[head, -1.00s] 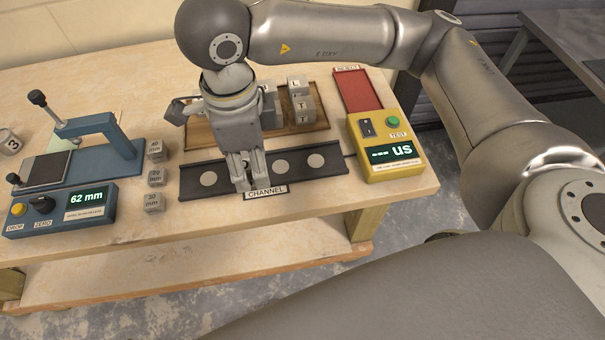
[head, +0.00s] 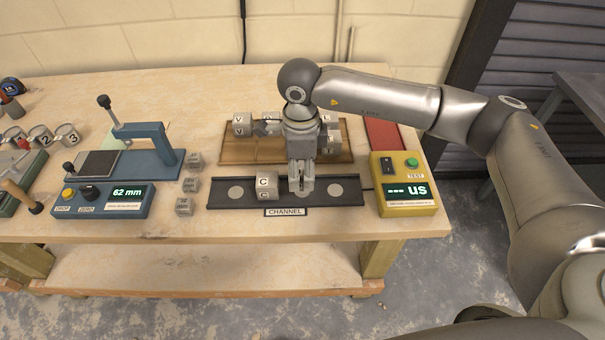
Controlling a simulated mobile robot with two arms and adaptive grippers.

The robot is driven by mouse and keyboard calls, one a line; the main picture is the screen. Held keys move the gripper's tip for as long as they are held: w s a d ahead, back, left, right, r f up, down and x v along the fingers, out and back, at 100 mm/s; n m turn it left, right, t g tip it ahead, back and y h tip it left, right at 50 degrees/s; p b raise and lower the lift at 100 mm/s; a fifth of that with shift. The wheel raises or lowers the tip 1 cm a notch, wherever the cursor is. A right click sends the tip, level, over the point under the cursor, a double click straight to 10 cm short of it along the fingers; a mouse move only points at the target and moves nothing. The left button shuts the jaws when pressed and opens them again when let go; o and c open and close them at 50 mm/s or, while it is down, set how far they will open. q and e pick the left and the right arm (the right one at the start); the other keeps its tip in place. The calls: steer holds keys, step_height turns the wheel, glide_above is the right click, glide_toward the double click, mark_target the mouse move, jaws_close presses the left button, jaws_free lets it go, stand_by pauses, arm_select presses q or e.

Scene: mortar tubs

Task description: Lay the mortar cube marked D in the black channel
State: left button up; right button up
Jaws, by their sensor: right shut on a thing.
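My right gripper (head: 302,190) points down over the black channel (head: 220,204), right of its middle, shut on what seems to be a grey mortar cube. The fingers hide most of it and I cannot read its letter or tell whether it touches the channel floor. A grey cube marked C (head: 266,187) sits in the channel just left of the gripper, apart from the fingers. Pale round spots show in the channel at its left (head: 236,191) and right (head: 336,190). I cannot read a D on any cube. My left gripper is not in view.
A wooden tray (head: 238,154) behind the channel holds a cube marked V (head: 242,124) and other cubes, partly hidden by my arm. A yellow tester (head: 404,185) stands right of the channel. A blue gauge (head: 120,195) and small marked blocks (head: 191,186) stand left.

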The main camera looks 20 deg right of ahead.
mark_target(302, 164)
steer(key=shift+w+d+f, duration=0.2)
steer(key=shift+w+f, duration=0.2)
steer(key=shift+f, duration=0.15)
steer(key=f, duration=0.1)
steer(key=f+p, duration=0.2)
steer(key=shift+w+d, duration=0.2)
steer(key=shift+w, duration=0.05)
steer(key=shift+f, duration=0.45)
steer(key=shift+f+b, duration=0.15)
steer(key=shift+b, duration=0.15)
steer(key=o, duration=1.2)
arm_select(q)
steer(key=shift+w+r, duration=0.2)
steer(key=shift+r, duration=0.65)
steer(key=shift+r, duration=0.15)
arm_select(e)
steer(key=shift+r, duration=0.2)
step_height(302, 164, up, 11)
steer(key=b, duration=0.2)
steer(key=shift+b, duration=0.35)
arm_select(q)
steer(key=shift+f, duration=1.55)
arm_select(e)
steer(key=shift+r, duration=0.55)
